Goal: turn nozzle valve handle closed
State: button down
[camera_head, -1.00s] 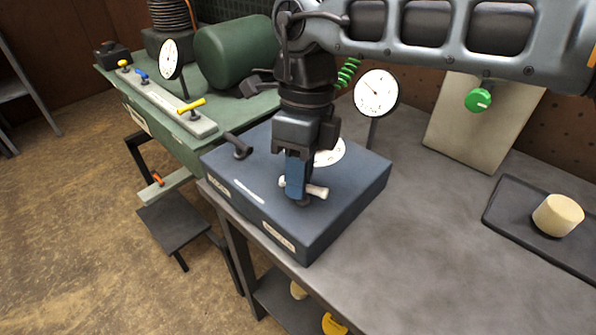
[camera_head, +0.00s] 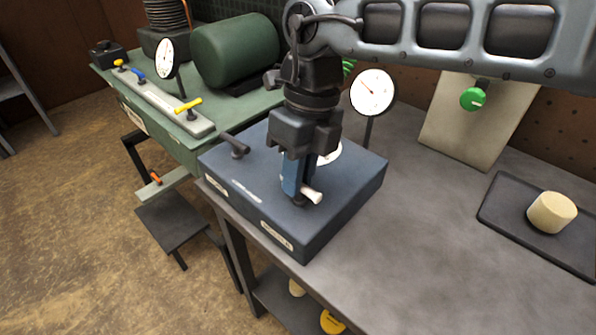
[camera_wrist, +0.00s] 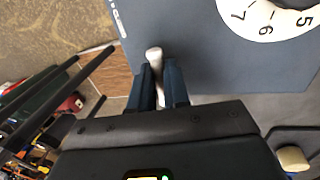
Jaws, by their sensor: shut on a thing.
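A white bar handle (camera_head: 312,195) stands on a short dark stem on top of the blue box (camera_head: 345,205), near its front edge. My gripper (camera_head: 297,184) points down with its blue fingers shut on this handle. One end of the handle sticks out toward the lower right; the rest is hidden by the fingers. In the wrist view, the white handle (camera_wrist: 154,56) shows between the two fingers of my gripper (camera_wrist: 161,82). I cannot read the box's labels, so I cannot tell which is the nozzle's.
A dark handle (camera_head: 235,146) stands on the box's left side. A round dial gauge (camera_head: 372,90) rises behind the box. A green knob (camera_head: 473,99) is on a back panel. A tray (camera_head: 500,215) with a cream cylinder (camera_head: 551,212) lies right. The grey bench between is clear.

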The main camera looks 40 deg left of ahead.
jog(key=c, duration=1.1)
grip_release()
jog(key=shift+w+d+r, duration=0.1)
jog(key=shift+w+r, duration=0.15)
jog(key=shift+r, duration=1.05)
jog(key=shift+w+a+r, duration=0.1)
jog(key=shift+w+r, duration=0.15)
jog(key=shift+r, duration=1)
jog(key=shift+w+d+r, duration=0.1)
jog(key=shift+w+r, duration=0.15)
jog(key=shift+r, duration=1.05)
jog(key=shift+f, duration=0.1)
